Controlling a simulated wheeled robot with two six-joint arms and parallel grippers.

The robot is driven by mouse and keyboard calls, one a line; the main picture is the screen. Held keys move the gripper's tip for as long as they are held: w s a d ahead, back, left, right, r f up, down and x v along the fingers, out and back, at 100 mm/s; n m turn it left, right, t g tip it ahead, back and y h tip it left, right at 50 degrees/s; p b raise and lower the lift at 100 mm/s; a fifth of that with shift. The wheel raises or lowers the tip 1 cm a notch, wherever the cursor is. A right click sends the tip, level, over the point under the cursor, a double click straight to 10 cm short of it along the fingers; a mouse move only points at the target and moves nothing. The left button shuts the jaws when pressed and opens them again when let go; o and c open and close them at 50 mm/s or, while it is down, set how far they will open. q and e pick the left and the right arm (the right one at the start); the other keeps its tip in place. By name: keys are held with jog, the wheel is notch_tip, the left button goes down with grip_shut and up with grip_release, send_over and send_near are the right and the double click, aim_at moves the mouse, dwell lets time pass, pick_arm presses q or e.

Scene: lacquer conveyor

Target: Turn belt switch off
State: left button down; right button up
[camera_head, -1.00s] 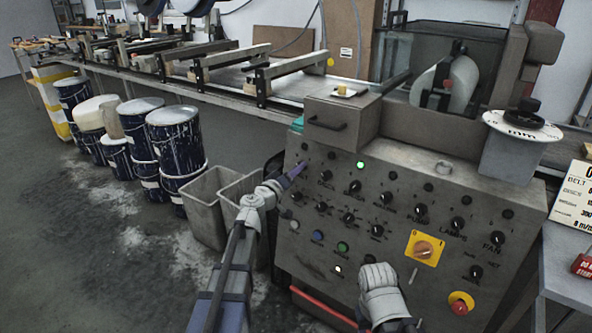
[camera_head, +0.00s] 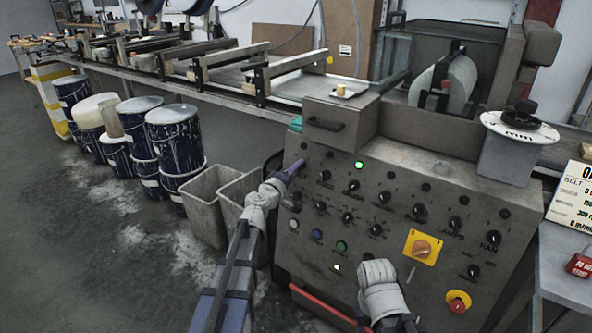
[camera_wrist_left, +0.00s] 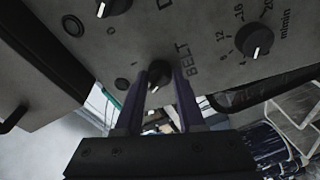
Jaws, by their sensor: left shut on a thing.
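The grey control panel (camera_head: 330,205) stands at the right in the head view, full of dark knobs and small buttons. The belt switch (camera_wrist_left: 158,70), a small black knob with a white mark beside the word BELT, shows in the left wrist view. My left gripper (camera_head: 298,165) is at the panel's upper left corner, and its purple fingers (camera_wrist_left: 163,80) are shut on the belt switch, one on each side. In the head view the gripper hides this knob. My right gripper (camera_head: 380,290) is low in front of the panel; its fingertips cannot be made out.
A yellow plate with an orange rotary switch (camera_head: 422,248) and a red button on yellow (camera_head: 458,302) are on the panel's right. A speed dial (camera_wrist_left: 258,42) is near my left gripper. Grey bins (camera_head: 203,205) and paint drums (camera_head: 173,140) stand left of the panel.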

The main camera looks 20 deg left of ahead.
pick_arm(q)
jog(key=c, duration=0.5)
grip_release()
jog(key=shift+s, duration=0.1)
jog(key=v, duration=0.7)
jog(key=shift+s, duration=0.35)
